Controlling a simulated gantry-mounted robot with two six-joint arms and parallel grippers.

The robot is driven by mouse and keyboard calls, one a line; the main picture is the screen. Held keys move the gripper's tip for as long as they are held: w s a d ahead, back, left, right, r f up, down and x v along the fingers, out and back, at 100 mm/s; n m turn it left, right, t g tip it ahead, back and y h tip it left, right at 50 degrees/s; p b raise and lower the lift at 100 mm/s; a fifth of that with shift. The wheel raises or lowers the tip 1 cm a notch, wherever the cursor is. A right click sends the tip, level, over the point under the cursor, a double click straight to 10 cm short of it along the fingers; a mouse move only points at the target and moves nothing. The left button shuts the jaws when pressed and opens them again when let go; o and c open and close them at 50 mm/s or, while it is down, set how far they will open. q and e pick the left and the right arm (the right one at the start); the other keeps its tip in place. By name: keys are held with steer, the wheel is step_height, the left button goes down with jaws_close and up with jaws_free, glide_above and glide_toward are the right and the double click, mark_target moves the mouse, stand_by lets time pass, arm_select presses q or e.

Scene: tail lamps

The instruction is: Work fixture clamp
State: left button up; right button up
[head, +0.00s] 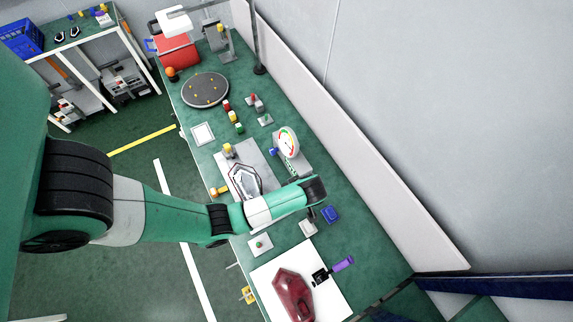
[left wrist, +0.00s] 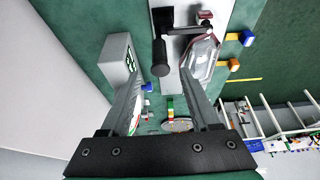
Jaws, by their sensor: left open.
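The fixture is a grey plate (head: 265,160) on the bench, with a clear-and-dark lamp part (head: 243,180) lying on it. The lamp part also shows in the left wrist view (left wrist: 203,52). A clamp with a black lever handle (left wrist: 160,58) stands on the plate beside the lamp part, its knob toward the camera. My left gripper (left wrist: 161,78) is open, with its fingertips on either side of the knob in the picture; contact cannot be told. In the head view my left forearm hides the clamp and gripper. My right gripper is in neither view.
A red lamp (head: 292,293) lies on a white sheet at the near end, beside a purple-handled tool (head: 342,264). A blue block (head: 331,214) is near the forearm. A round turntable (head: 205,90) is farther back.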

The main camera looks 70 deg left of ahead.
arm_select(q)
steer(key=b+x, duration=0.3)
steer(key=x, duration=0.7)
steer(key=shift+a+f, duration=0.1)
jaws_close()
stand_by(1.0)
